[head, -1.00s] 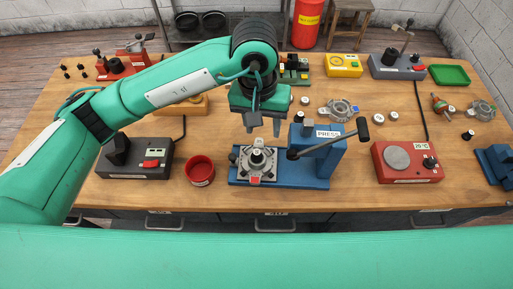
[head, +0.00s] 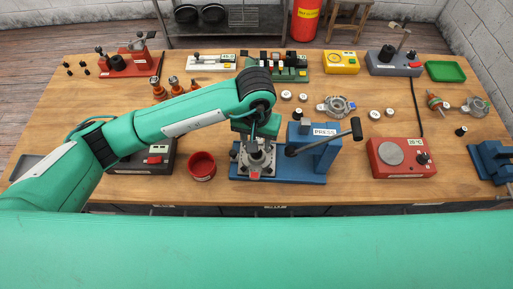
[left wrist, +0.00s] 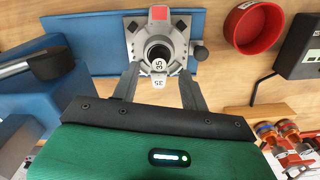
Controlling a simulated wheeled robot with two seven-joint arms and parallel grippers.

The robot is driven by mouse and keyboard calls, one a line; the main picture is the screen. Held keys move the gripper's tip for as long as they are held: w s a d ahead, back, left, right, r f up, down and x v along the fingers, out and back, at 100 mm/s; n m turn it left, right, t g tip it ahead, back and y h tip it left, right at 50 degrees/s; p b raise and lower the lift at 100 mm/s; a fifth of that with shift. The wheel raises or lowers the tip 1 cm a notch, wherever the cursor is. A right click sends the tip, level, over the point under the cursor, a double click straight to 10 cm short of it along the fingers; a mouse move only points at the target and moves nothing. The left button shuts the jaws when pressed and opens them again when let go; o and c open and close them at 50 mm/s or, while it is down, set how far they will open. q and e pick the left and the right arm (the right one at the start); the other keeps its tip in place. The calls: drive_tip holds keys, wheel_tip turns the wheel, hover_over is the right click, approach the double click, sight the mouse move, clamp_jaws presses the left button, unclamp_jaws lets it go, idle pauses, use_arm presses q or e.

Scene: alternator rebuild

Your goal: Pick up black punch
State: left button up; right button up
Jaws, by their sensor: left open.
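A black punch (left wrist: 158,52) marked 35 stands upright in the grey metal housing (left wrist: 140,25) on the blue press (left wrist: 85,50), in the left wrist view. My left gripper (left wrist: 160,80) is open, its two fingers on either side of the punch's near side, with no grip on it that I can see. In the head view my left gripper (head: 258,155) is directly over the housing and largely hides the punch. The press (head: 318,165) has a dark lever on its right. My right gripper is not in view.
A red bowl (head: 202,166) stands left of the press and a red hot plate (head: 402,158) right of it. A small black cylindrical part (head: 461,131) stands at the far right. Bare wood (head: 350,185) lies between press and hot plate.

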use_arm(q)
wheel_tip(320, 180, down, 3)
drive_tip(key=shift+r+p, duration=0.1)
drive_tip(key=shift+p, duration=0.8)
drive_tip(key=shift+w+f, duration=0.1)
drive_tip(key=shift+f, duration=0.55)
clamp_jaws()
